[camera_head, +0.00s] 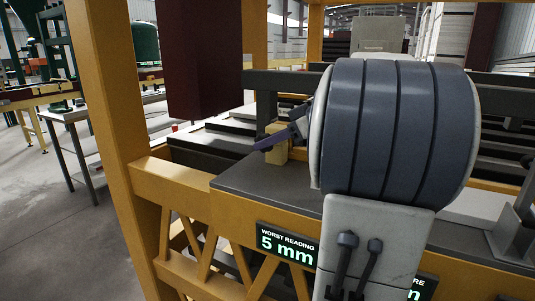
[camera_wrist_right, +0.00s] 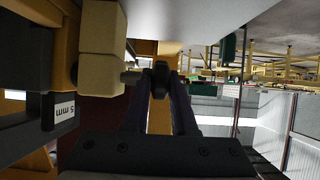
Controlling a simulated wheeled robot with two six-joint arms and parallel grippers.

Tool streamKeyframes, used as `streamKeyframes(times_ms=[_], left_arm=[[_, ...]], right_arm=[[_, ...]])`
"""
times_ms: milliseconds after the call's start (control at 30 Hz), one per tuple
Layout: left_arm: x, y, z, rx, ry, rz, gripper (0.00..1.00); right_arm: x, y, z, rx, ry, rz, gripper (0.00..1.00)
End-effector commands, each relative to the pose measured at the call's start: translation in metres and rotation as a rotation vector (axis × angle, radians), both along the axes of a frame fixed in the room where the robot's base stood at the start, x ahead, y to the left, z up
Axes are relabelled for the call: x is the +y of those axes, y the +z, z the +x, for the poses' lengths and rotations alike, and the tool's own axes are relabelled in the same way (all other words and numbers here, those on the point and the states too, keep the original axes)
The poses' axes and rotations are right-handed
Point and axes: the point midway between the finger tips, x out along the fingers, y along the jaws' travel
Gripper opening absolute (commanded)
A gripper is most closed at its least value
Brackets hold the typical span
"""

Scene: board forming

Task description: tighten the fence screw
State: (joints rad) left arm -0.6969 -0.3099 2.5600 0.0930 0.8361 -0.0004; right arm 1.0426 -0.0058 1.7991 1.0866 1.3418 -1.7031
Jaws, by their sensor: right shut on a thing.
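The fence screw (camera_wrist_right: 160,76) shows in the right wrist view as a dark knob on a short grey shaft. The shaft runs left into a beige block (camera_wrist_right: 100,62). My right gripper (camera_wrist_right: 160,92) has its two dark fingers closing on the knob from below in the picture, and is shut on it. In the head view the right gripper (camera_head: 268,143) is beside the beige block (camera_head: 277,152), with its arm coming in from the right. The arm's big grey joint hides much of the right side, and the knob cannot be made out there. My left gripper is in neither view.
A dark plate (camera_head: 265,190) lies on the yellow frame (camera_head: 180,183) in front of the block. A display (camera_head: 287,244) reads "WORST READING 5 mm", and a second is partly hidden. A dark red column (camera_head: 204,60) hangs behind. A "5 mm" label (camera_wrist_right: 64,110) is beside the block.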

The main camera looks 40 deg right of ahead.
Motion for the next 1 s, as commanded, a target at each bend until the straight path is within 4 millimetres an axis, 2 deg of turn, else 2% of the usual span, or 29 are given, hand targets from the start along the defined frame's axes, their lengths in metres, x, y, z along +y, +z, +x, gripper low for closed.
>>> streamKeyframes(times_ms=[467,500,567,600,867,1000], left_arm=[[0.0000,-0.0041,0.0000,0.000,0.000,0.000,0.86],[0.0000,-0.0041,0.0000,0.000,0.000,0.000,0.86],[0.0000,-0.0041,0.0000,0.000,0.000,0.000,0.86],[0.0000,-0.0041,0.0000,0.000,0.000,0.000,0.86],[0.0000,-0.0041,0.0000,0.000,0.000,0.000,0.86],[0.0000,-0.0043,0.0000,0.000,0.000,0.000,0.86]], right_arm=[[0.0028,-0.0009,-0.0012,-0.006,0.008,0.009,0.00],[0.0028,-0.0009,-0.0012,-0.006,0.008,0.009,0.29],[0.0028,-0.0009,-0.0012,-0.006,0.008,0.010,0.52],[0.0026,-0.0008,-0.0011,-0.007,0.008,0.009,0.55],[0.0011,-0.0006,-0.0009,-0.008,0.004,0.007,0.55],[-0.0026,0.0037,-0.0072,-0.009,0.001,0.007,0.55]])
